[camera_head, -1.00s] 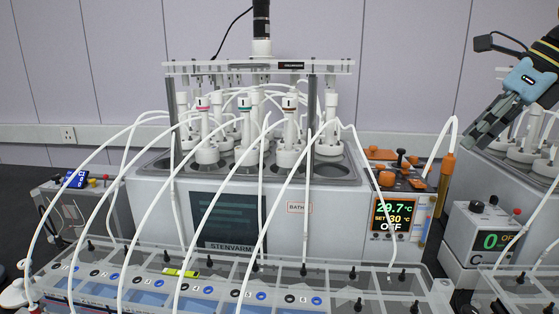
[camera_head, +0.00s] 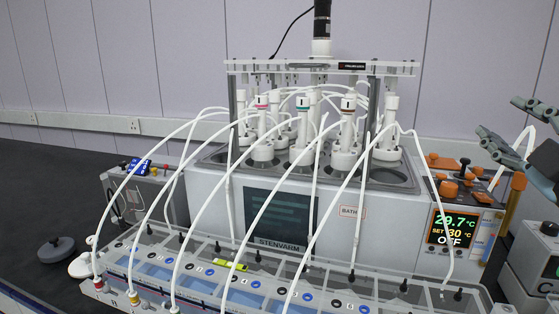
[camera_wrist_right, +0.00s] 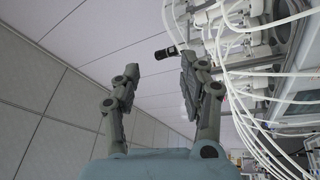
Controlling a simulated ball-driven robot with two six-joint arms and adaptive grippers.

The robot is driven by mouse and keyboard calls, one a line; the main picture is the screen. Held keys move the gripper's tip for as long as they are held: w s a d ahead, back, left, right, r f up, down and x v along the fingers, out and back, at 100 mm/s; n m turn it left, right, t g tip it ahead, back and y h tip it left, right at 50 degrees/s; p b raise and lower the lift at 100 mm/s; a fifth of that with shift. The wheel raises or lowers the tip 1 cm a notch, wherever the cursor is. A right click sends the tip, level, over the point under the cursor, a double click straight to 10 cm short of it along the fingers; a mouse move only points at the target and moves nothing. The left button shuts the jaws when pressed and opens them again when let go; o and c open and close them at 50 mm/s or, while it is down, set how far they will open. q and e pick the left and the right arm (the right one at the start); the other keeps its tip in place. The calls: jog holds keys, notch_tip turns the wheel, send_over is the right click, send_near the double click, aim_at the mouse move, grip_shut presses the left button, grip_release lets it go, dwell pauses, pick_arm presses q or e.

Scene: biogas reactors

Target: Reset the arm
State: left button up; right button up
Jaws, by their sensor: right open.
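My right gripper (camera_head: 500,118) is at the right edge of the head view, partly cut off by the frame. Its grey jointed fingers are spread, with nothing between them. It is above and to the right of the water bath's control panel (camera_head: 455,230). In the right wrist view the two fingers (camera_wrist_right: 160,72) stand apart and empty, with wall panels, white tubes and the black stirrer motor (camera_wrist_right: 165,53) beyond them. My left gripper is in neither view.
A water bath (camera_head: 410,205) holds several white-capped reactor bottles under a clear rack plate (camera_head: 400,68). White tubes (camera_head: 200,200) arch to a long tray of blue-lit cells (camera_head: 110,262) in front.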

jog(key=s+d+f+m+g+h, duration=0.1)
jog(key=s+f+m+g+h, duration=0.1)
jog(key=s+f+m+g, duration=0.5)
jog(key=s+d+f+m+g+h, duration=0.1)
jog(key=s+f+m+g, duration=0.2)
jog(key=f, duration=0.8)
jog(key=s+a+f+m+g+y, duration=0.1)
jog(key=s+a+f+g+y, duration=0.1)
jog(key=s+a+f+g, duration=0.45)
jog(key=s+a+f+m+g+y, duration=0.1)
jog(key=s+f, duration=0.2)
jog(key=s, duration=0.6)
jog(key=s+d+f+g+b, duration=0.15)
jog(key=f+b, duration=0.35)
jog(key=f, duration=1.4)
jog(key=s+d+f+b, duration=0.2)
jog(key=f+b, duration=0.2)
jog(key=f, duration=1.5)
jog(key=s+f+g+b, duration=0.1)
jog(key=s+f+b, duration=0.4)
jog(key=s+f, duration=1.2)
notch_tip(320, 180, down, 2)
jog(key=shift+s+d+f+b, duration=0.1)
jog(key=shift+s+d+b, duration=0.1)
jog(key=shift+b, duration=0.1)
jog(key=shift+o, duration=0.2)
